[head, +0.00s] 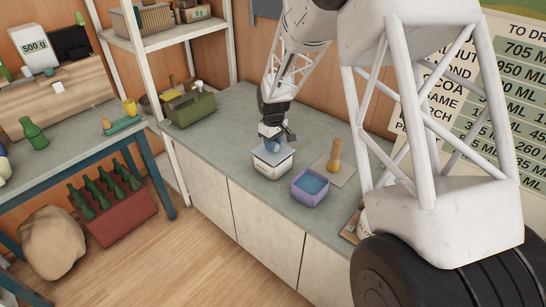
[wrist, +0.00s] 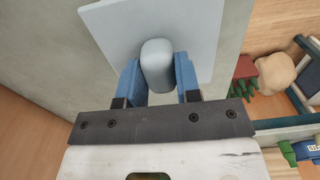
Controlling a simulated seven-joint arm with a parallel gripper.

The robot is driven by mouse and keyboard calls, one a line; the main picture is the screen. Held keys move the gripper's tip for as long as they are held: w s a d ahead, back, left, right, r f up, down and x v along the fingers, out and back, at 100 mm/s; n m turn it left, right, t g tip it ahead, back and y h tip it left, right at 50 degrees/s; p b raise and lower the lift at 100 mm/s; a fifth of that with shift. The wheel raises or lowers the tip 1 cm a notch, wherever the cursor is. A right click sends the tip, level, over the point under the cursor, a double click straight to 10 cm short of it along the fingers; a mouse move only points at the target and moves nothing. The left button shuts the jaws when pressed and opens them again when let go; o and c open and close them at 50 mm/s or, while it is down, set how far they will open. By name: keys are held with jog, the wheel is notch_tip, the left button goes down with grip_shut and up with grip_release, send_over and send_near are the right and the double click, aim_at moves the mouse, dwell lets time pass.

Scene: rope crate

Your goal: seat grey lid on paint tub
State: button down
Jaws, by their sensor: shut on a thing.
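The grey lid (head: 262,152) is a flat square plate with a rounded knob. My gripper (head: 272,143) is shut on this knob, and in the wrist view the blue fingers of my gripper (wrist: 158,78) stand on either side of it. The lid (wrist: 110,25) fills the upper middle of the wrist view and hides what is under it. The white paint tub (head: 270,172), with dark marking on its front, stands upright on the counter directly below the lid. The lid is over the tub's top; I cannot tell whether it touches the rim.
A purple tub (head: 309,196) with blue contents stands just right of the paint tub. Behind it a wooden-handled tool (head: 334,158) stands on a board. A green toolbox (head: 190,108) is at the counter's left end. The counter (head: 235,125) is clear between toolbox and paint tub.

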jog(key=shift+f, duration=0.65)
dwell(0.8)
jog(key=c, duration=0.7)
grip_release()
jog(key=shift+c, duration=0.2)
jog(key=shift+r, duration=0.1)
jog(key=shift+r, duration=3.85)
